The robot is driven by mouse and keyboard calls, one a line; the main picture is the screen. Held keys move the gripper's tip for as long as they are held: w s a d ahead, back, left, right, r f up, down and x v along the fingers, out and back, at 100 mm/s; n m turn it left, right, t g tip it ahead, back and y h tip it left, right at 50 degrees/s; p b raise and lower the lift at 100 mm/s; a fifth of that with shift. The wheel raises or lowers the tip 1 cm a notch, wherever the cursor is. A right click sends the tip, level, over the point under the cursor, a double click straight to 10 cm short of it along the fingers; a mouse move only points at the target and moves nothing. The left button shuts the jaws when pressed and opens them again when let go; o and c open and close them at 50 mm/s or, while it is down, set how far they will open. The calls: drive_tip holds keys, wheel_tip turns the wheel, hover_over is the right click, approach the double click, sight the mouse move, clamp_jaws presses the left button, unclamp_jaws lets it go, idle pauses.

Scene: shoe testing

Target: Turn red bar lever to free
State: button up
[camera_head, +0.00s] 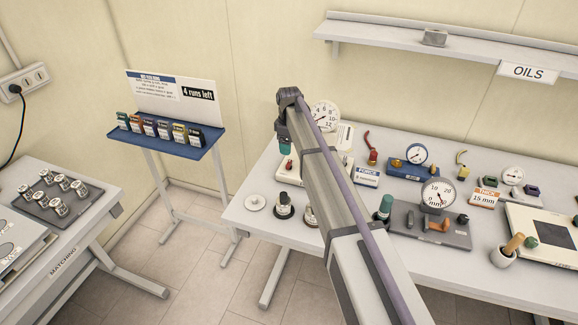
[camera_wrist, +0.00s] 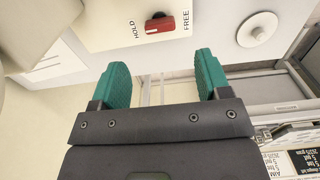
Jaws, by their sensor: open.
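The red bar lever (camera_wrist: 159,26) sits on a pale panel (camera_wrist: 110,22) at the top of the wrist view. It lies crosswise between the printed words HOLD on its left and FREE on its right. A dark round part shows just behind it. Which word it points to is not clear. My gripper (camera_wrist: 160,68) is open and empty, its two teal fingers apart, with the lever beyond the fingertips and not touched. In the head view my gripper (camera_head: 285,148) hangs over the left end of the long table, and my arm hides part of the device there.
A white disc (camera_wrist: 257,29) lies right of the panel, also seen in the head view (camera_head: 255,202). Dark-topped weights (camera_head: 284,207) stand close by. The FORCE sign (camera_head: 367,178) and several gauges fill the long table (camera_head: 280,232). A blue shelf stand (camera_head: 170,143) is to the left.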

sight(289, 162)
wheel_tip(289, 162, down, 9)
drive_tip(key=b, duration=0.7)
drive_tip(key=shift+r, duration=0.25)
drive_tip(key=shift+r, duration=0.1)
drive_tip(key=shift+c, duration=0.2)
drive_tip(key=c, duration=0.9)
